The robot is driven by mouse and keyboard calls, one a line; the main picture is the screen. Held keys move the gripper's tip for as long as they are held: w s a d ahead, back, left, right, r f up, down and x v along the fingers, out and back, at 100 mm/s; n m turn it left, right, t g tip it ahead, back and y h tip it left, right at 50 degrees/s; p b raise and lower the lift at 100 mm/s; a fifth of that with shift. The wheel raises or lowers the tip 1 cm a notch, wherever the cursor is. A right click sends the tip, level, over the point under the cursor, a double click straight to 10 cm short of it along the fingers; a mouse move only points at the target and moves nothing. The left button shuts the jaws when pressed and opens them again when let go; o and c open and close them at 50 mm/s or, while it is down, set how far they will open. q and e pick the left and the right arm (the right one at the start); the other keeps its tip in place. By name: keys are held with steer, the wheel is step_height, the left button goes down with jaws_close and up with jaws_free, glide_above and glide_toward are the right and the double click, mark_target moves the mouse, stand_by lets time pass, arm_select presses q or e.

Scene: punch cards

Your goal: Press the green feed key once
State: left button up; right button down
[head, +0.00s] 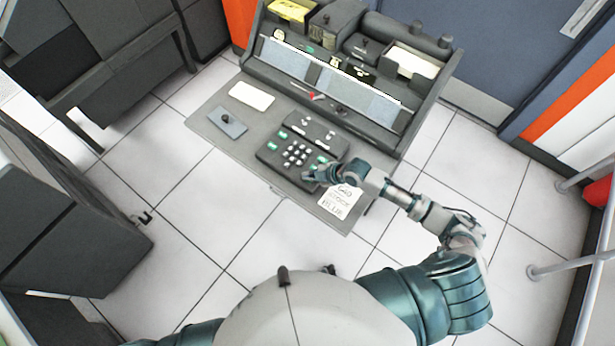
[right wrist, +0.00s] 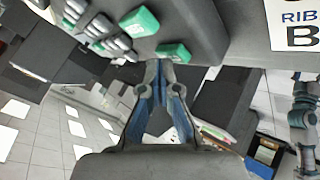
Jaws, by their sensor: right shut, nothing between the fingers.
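The dark keypad unit (head: 271,158) sits on the grey desk, with several pale keys and several green keys. One green key (head: 323,160) shows at its right side, close to my right gripper (head: 308,176). My left gripper is out of view.
A printed white card (head: 340,201) lies right of the keypad, near the desk's front edge. A blank pale card (head: 251,95) and a grey plate with a dark knob (head: 227,122) lie on the left. The machine's raised back (head: 335,85) stands behind the keypad.

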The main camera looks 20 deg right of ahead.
steer(key=shift+r, duration=0.1)
steer(key=shift+r+p, duration=0.8)
step_height(320, 180, up, 5)
steer(key=p, duration=0.4)
stand_by(0.7)
